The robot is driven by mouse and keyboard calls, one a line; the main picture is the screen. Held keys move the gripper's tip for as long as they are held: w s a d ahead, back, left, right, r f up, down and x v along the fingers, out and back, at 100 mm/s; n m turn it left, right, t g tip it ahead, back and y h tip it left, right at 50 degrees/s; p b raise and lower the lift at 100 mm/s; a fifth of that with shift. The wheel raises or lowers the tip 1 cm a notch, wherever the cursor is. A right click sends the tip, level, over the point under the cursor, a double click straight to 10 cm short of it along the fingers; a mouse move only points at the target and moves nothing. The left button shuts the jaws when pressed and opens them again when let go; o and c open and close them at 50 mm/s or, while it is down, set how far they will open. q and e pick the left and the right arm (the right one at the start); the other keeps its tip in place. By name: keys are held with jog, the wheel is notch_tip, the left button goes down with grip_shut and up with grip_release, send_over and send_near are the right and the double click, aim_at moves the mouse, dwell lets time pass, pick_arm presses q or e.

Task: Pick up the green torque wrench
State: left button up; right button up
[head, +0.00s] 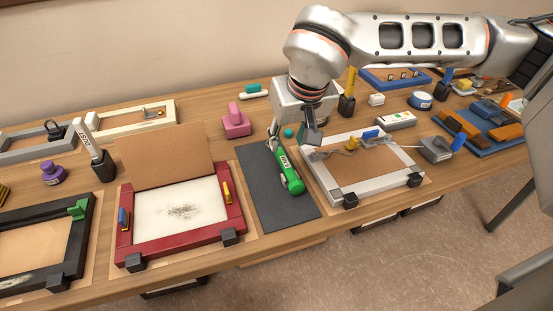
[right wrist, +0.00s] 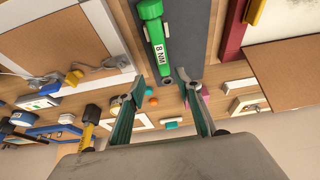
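The green torque wrench (head: 291,176) lies on the dark grey mat (head: 262,188) in the middle of the table. In the right wrist view the wrench (right wrist: 153,34) carries a white label reading "8 NM", and its grey end points toward my fingers. My right gripper (head: 294,140) is above the back part of the mat, by the far end of the wrench. In the right wrist view the fingers of my right gripper (right wrist: 164,88) are spread, with the wrench's near end between their tips in the picture; contact cannot be told. My left gripper is not in view.
A red frame (head: 238,208) with a raised brown board stands left of the mat. A silver-grey frame (head: 322,190) with clips and a cord stands close on the right.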

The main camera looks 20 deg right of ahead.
aim_at(280, 152)
jog(key=x, duration=0.7)
jog(key=shift+w+a+f, duration=0.2)
jog(key=shift+w+a, duration=0.1)
jog(key=shift+a, duration=0.05)
grip_shut()
